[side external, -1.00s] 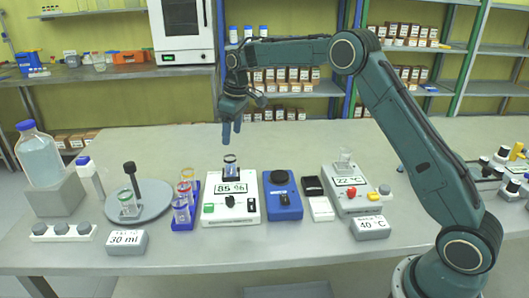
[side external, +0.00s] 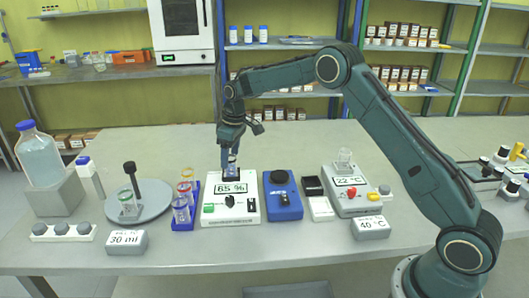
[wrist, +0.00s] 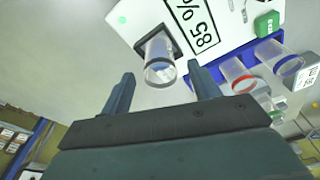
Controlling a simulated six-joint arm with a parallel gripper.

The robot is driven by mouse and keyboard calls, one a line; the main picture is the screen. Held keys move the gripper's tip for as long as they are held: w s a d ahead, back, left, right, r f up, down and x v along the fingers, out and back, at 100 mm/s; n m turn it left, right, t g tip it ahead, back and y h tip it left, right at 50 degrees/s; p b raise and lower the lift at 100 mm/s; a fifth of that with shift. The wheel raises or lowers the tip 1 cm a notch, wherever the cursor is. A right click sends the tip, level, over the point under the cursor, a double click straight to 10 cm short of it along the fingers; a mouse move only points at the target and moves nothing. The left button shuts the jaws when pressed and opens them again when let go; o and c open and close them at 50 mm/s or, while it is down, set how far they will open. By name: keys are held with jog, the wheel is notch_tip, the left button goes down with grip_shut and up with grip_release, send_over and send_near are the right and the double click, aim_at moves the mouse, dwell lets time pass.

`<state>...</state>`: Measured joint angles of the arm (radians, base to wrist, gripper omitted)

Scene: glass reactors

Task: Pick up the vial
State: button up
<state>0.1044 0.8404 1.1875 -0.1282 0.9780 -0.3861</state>
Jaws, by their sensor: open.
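The clear glass vial (side external: 232,168) stands upright on the dark square plate of a white device (side external: 246,212) with a percent display. In the wrist view the vial (wrist: 160,66) appears between and just beyond my fingertips, its open mouth toward me. My gripper (side external: 230,157) is right above the device, pointing down, with its fingertips at the vial's upper part. In the wrist view my gripper (wrist: 160,72) has its fingers spread wide, with space on both sides of the vial.
A blue rack (side external: 183,216) with several colour-rimmed vials stands close left of the device. A blue device (side external: 283,206) stands close on the right. A grey round plate (side external: 152,192) holds another vial (side external: 128,203). A hotplate (side external: 365,203) stands further right. The bench behind is clear.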

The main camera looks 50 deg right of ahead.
aim_at(231, 167)
jog(key=shift+w+a+f, duration=0.1)
jog(key=shift+f, duration=0.75)
jog(key=shift+w+a+f, duration=0.1)
jog(key=shift+f, duration=0.75)
jog(key=c, duration=1)
